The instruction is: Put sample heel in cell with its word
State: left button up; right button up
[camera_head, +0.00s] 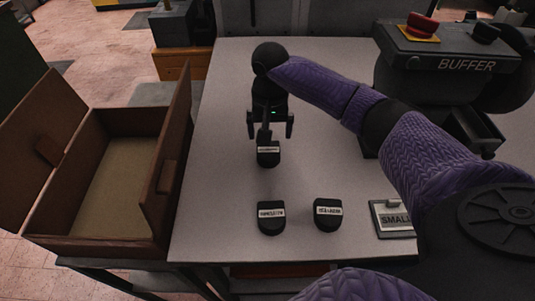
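A small black heel (268,158) with a white word label hangs at the tips of my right gripper (266,136). The narrow middle fingers look shut on its top, between two wider black side prongs. Two more black heels stand apart near the front of the table: a left one (271,219) and a right one (328,216). Each has a white label too small to read surely. No cell with a word is clearly in view. My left gripper is not in view.
An open brown wooden box (105,240) stands against the left of the pale table (220,190). A dark machine marked "BUFFER" (440,65) with a red button (422,25) stands at the back right. The table left of the heels is clear.

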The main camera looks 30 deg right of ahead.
aim_at(268, 150)
jog(key=f, duration=0.1)
jog(key=f+b, duration=0.1)
jog(key=f, duration=0.3)
jog(key=shift+s+a+f, duration=0.2)
jog(key=shift+a, duration=0.05)
jog(key=shift+r, duration=0.1)
jog(key=c, duration=1.2)
